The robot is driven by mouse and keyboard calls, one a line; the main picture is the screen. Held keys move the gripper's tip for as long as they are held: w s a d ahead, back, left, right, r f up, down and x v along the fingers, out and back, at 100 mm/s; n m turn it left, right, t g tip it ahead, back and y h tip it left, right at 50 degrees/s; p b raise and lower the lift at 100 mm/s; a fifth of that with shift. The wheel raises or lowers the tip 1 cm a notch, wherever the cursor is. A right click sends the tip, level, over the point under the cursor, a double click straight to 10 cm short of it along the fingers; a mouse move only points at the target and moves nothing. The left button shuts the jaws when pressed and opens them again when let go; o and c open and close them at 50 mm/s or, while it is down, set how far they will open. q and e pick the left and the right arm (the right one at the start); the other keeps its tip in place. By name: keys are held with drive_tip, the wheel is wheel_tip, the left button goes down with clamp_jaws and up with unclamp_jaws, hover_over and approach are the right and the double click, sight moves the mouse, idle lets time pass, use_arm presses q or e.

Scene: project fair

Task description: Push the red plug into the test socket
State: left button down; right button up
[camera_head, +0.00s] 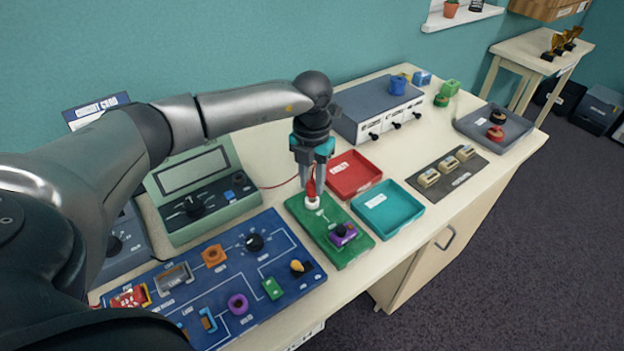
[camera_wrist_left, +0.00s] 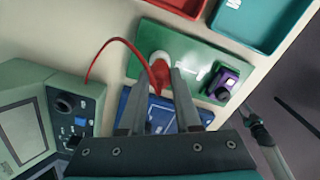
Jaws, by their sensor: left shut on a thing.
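The red plug (camera_head: 311,188) is upright between the fingertips of my left gripper (camera_head: 312,190), which is shut on it. A thin red cable (camera_wrist_left: 118,42) runs from the plug in the left wrist view. The plug's lower end is at the white test socket (camera_head: 312,203) on the green board (camera_head: 350,252). The socket also shows in the left wrist view (camera_wrist_left: 160,59), just beyond the plug (camera_wrist_left: 161,75). I cannot tell how deep the plug sits.
A purple part with a black knob (camera_head: 343,234) sits on the same green board. A red tray (camera_head: 372,163) and a teal tray (camera_head: 390,230) stand to its right. A blue circuit board (camera_head: 290,301) lies to the left, and a green meter (camera_head: 233,222) stands behind it.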

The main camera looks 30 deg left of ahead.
use_arm(q)
drive_tip(key=shift+f+b, duration=0.7)
drive_tip(key=shift+f, duration=0.25)
idle(0.9)
drive_tip(key=shift+c, duration=0.2)
unclamp_jaws()
drive_tip(key=shift+r, duration=0.15)
idle(0.3)
drive_tip(key=shift+r+p, duration=3.3)
drive_tip(key=shift+r, duration=0.65)
drive_tip(key=shift+s+f, duration=0.1)
